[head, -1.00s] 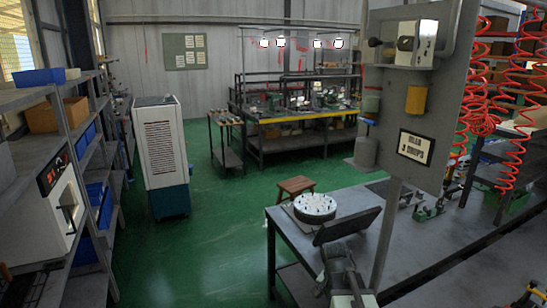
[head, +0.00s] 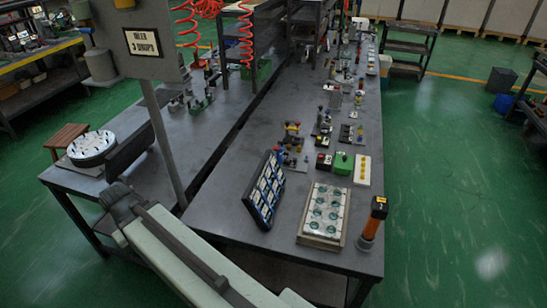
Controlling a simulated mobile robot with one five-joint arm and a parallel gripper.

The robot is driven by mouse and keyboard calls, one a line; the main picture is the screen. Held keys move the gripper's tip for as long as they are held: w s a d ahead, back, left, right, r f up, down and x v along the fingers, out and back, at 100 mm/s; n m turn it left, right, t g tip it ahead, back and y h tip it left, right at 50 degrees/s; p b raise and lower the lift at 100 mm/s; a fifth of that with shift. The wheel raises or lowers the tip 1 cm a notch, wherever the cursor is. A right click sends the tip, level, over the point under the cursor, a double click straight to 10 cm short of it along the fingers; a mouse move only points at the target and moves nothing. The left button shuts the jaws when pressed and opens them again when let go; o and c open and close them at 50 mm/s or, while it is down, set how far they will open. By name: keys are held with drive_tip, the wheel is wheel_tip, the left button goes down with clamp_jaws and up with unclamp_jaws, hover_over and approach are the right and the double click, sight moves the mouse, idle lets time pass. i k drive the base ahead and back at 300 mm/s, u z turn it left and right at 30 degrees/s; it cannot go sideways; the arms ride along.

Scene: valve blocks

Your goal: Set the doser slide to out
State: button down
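I cannot pick out the doser or its slide for sure in the head view. Several small valve blocks and fittings stand on the long grey table (head: 235,205), too small to tell apart. Among them are a green block (head: 344,163) and a red-and-black block (head: 323,162) beside a pale plate with yellow buttons (head: 362,170). My pale arm link reaches in from the bottom edge towards the left table. I cannot make out gripper fingers on it.
A tray of round teal parts (head: 323,214), a tilted dark panel (head: 264,188) and an orange-and-black device (head: 374,218) stand near the front edge. A round white-topped dish (head: 92,146) and a post-mounted board (head: 140,45) are left. Green floor is free on the right.

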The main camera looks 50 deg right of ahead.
sight(293, 164)
drive_tip(key=k, duration=1.55)
drive_tip(key=u, duration=0.6)
drive_tip(key=i, duration=1.45)
drive_tip(key=z, duration=2.5)
drive_tip(key=i, duration=0.55)
drive_tip(key=u, duration=0.1)
